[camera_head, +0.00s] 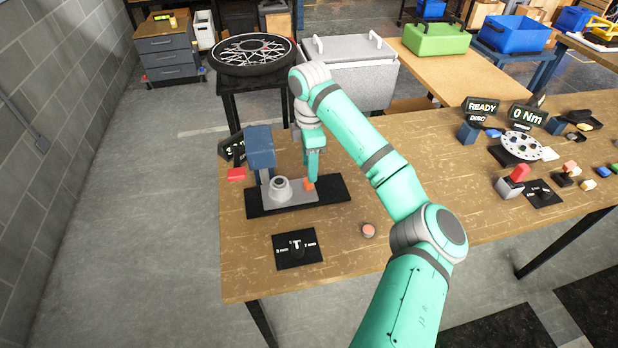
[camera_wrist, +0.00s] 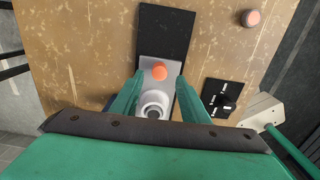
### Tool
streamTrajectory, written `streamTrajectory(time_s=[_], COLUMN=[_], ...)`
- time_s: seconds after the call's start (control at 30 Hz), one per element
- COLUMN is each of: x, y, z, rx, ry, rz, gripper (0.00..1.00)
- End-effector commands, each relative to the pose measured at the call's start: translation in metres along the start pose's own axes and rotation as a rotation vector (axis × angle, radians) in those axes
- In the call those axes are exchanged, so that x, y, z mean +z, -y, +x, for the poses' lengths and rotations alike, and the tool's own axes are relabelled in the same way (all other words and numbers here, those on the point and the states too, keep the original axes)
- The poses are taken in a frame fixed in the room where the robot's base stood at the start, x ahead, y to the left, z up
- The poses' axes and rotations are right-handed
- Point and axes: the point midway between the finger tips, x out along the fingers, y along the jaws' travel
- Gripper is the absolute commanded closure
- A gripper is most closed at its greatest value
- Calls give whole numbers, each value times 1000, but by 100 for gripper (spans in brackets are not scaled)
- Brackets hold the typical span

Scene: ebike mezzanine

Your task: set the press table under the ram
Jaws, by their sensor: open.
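The press stands on the left part of the bench, with a blue-grey column and head (camera_head: 259,150) above a black base plate (camera_head: 334,189). A light grey sliding table (camera_head: 296,193) lies on the base plate and carries a grey round fixture (camera_head: 280,189) and an orange knob (camera_head: 310,185). The table also shows in the wrist view (camera_wrist: 150,72), with the orange knob (camera_wrist: 159,72) and the round fixture (camera_wrist: 153,107). My gripper (camera_head: 312,178) points down at the knob. In the wrist view its fingers (camera_wrist: 160,88) are spread apart on either side of the table. The ram is hidden.
A black selector panel (camera_head: 297,250) and a round red button (camera_head: 368,230) sit in front of the press. A red block (camera_head: 236,174) is at its left. A disc station (camera_head: 521,146) stands further right. Bare bench lies between.

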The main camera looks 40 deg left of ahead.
Motion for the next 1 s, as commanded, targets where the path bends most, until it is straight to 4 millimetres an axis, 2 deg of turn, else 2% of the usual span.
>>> streamTrajectory(time_s=[0.1,0.3,0.5,0.73,0.77,0.9,0.93,1.0], x=[0,0,0,0,0,0,0,0], y=[1,0,0,0,0,0,0,0], z=[22,46,56,56,56,56,56,56], rx=[-2,0,1,2,2,2,2,1], ry=[-2,-1,-2,-2,-2,-2,-2,-2], rz=[1,1,1,1,1,1,1,1], gripper=[59,59,59,59,61,95,100,100])
